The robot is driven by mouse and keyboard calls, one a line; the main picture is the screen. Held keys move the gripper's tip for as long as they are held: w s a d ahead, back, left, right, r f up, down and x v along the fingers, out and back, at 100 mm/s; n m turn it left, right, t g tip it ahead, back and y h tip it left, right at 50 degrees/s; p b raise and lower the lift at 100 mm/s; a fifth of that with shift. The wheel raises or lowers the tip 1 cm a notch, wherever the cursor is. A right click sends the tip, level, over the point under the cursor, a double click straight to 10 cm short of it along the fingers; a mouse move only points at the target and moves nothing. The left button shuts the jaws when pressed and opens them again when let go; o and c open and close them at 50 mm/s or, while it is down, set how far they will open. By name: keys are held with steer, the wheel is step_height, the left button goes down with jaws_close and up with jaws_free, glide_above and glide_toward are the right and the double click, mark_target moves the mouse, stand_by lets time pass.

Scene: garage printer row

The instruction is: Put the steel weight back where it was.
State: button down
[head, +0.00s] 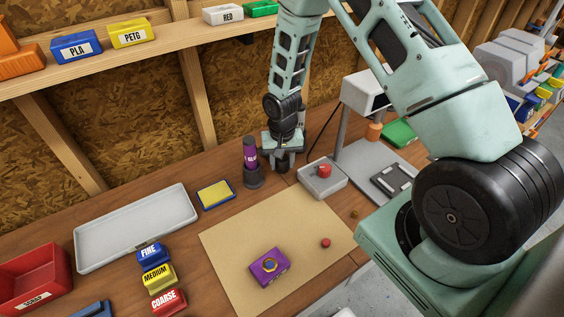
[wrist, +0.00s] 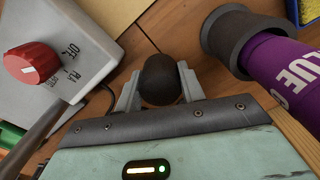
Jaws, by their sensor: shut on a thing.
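My gripper (head: 282,163) is low over the back of the wooden bench, pointing down. In the wrist view its two pale fingers (wrist: 158,88) are shut on a dark, round-topped thing (wrist: 160,78), which I take to be the steel weight. Only its rounded top shows there; its lower part is hidden. In the head view a small dark part of it shows under the fingers, at or just above the bench; I cannot tell whether it touches.
A purple glue stick (head: 250,153) in a dark round holder (head: 254,180) stands close left of my gripper. A grey box (head: 311,190) with a red knob (head: 324,171) is close right. A tan mat (head: 235,243) carries a purple block (head: 269,267). An empty grey tray (head: 130,235) lies left.

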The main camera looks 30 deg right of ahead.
steer(key=shift+f, duration=0.75)
steer(key=shift+f, duration=0.1)
steer(key=c, duration=0.9)
jaws_free()
steer(key=shift+o, duration=0.2)
step_height(320, 180, up, 11)
steer(key=b, duration=0.3)
steer(key=shift+b, duration=0.3)
steer(key=shift+r, duration=0.6)
